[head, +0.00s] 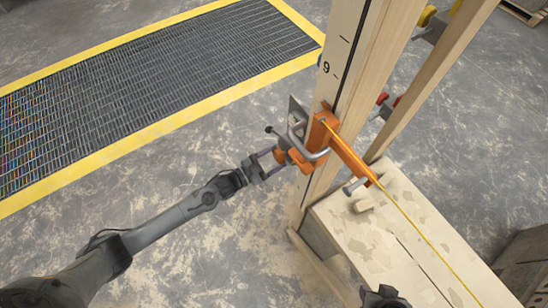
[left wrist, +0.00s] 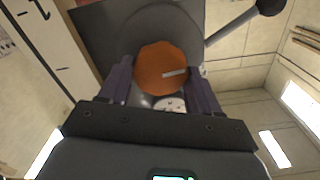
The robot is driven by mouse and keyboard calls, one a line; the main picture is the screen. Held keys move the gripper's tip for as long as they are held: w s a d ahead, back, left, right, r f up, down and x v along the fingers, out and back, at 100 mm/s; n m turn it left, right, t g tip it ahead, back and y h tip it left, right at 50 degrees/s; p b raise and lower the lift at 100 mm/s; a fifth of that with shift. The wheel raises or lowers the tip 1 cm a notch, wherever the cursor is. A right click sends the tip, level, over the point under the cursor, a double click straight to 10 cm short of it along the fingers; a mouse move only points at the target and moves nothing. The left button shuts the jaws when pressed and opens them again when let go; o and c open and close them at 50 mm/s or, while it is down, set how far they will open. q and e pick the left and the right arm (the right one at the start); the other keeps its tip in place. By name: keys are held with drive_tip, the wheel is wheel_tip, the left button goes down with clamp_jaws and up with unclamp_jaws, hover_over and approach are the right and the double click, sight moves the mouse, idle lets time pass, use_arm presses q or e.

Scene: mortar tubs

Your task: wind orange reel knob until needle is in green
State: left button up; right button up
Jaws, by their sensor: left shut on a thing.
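The orange reel knob (left wrist: 158,62) sits between the two dark fingers of my left gripper (left wrist: 162,88) in the left wrist view, with a pale mark on its face. My left gripper (head: 268,164) is shut on it, beside the orange line bracket (head: 318,138) on the wooden post. A white dial (left wrist: 170,104) shows just below the knob, partly covered by my gripper. I cannot make out its needle or a green zone. A dark part of my right arm's end (head: 384,297) shows at the bottom edge; its fingers cannot be made out.
The upright wooden post (head: 352,62) carries a scale with a 9. A yellow line (head: 415,225) runs from the bracket along the mortar-spotted block wall (head: 375,240). A bent metal clamp handle (head: 306,150) stands close to my gripper. A yellow-edged floor grating (head: 150,85) lies left.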

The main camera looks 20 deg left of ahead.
use_arm(q)
drive_tip(key=o, duration=1.1)
drive_tip(key=shift+s+a, duration=0.1)
drive_tip(key=p+v, duration=0.1)
drive_tip(key=v, duration=0.9)
drive_tip(key=shift+s+a, duration=0.2)
drive_tip(key=shift+a, duration=0.05)
